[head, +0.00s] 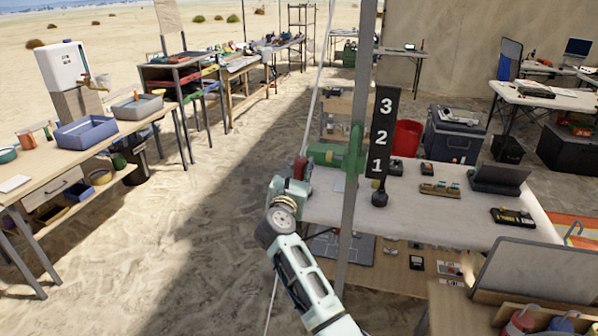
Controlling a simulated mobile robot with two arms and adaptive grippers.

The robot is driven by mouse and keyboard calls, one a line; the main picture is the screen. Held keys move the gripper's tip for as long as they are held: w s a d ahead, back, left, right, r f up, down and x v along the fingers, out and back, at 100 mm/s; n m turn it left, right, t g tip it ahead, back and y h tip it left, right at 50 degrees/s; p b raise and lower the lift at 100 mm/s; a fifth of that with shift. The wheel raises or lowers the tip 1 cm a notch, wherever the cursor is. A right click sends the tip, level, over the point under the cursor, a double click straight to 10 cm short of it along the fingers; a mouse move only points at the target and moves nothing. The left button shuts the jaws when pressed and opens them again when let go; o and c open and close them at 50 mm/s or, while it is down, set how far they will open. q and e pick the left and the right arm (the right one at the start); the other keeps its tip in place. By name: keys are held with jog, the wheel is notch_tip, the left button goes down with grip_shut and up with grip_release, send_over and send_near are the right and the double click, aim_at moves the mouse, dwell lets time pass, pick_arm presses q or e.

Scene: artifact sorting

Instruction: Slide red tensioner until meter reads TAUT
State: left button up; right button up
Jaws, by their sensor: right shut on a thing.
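The red tensioner (301,167) shows as a small red patch at the fingers of my right gripper (297,180), beside the grey pole (350,210). My right gripper is shut on it, and the fingers hide most of it. A thin pale rope (316,95) runs down from the top of the view past the gripper. A green bracket (350,152) sits on the pole just right of the gripper. I cannot make out a meter reading TAUT. My left gripper is not in view.
A black board (382,135) numbered 3, 2, 1 stands right of the pole, by a white-topped table (440,217) with small devices. A wooden workbench (30,180) with trays stands at left. Open sand (200,220) lies between.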

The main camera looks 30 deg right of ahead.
aim_at(299, 166)
grip_shut()
jog(key=shift+r, duration=0.1)
jog(key=r+p, duration=0.2)
jog(key=r, duration=0.1)
jog(key=shift+s+d, duration=0.15)
jog(key=shift+d, duration=0.05)
jog(key=shift+f, duration=0.1)
jog(key=o, duration=1)
grip_release()
jog(key=shift+f, duration=0.1)
jog(key=shift+a, duration=0.1)
